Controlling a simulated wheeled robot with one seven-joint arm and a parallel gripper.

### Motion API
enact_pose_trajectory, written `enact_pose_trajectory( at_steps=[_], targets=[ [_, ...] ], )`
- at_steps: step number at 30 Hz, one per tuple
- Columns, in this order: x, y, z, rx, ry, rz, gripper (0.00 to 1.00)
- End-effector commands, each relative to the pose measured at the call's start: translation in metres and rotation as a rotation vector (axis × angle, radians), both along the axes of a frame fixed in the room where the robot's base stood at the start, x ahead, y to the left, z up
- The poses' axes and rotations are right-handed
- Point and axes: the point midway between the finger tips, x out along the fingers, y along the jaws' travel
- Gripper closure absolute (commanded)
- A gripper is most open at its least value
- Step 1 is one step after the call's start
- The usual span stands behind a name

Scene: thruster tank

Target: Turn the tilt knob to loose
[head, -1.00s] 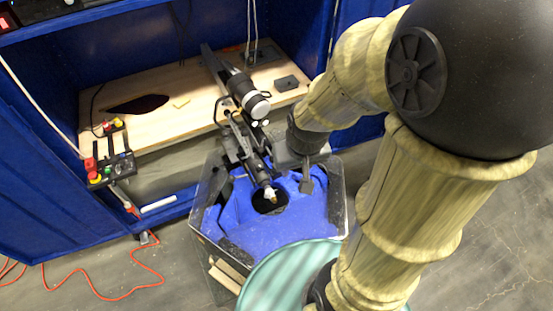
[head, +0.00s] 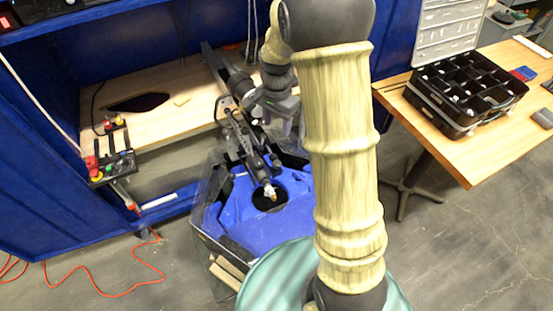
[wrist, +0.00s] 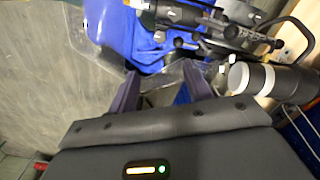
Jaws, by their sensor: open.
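The black thruster assembly (head: 250,152) slants down over the blue-lined tank, with its propeller end (head: 270,192) above a round dark opening. Its black-and-silver cylindrical body (head: 240,85) lies farther up; it also shows at right in the wrist view (wrist: 265,78). Small black knob-like parts (wrist: 277,44) show on the bracket in the wrist view; I cannot tell which is the tilt knob or how it is set. My gripper (head: 280,122) is open and empty, just right of the assembly. Its two fingers (wrist: 162,84) point toward the tank and bracket, apart from the knobs.
The clear-walled tank (head: 210,235) stands below the assembly. A wooden bench (head: 150,125) in a blue frame is behind, with a button box (head: 110,167) at left. A table (head: 480,150) with a black compartment case (head: 465,92) stands right. An orange cable (head: 100,295) lies on the floor.

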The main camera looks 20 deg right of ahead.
Motion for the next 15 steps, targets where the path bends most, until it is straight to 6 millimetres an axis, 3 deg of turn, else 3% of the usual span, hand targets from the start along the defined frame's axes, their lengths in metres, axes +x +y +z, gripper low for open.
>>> enact_pose_trajectory(
  at_steps=[8, 15],
  targets=[
    [-0.001, -0.001, -0.003, 0.0, 0.0, 0.001, 0.5],
    [-0.002, 0.001, -0.029, 0.0, 0.005, 0.005, 0.5]
  ],
)
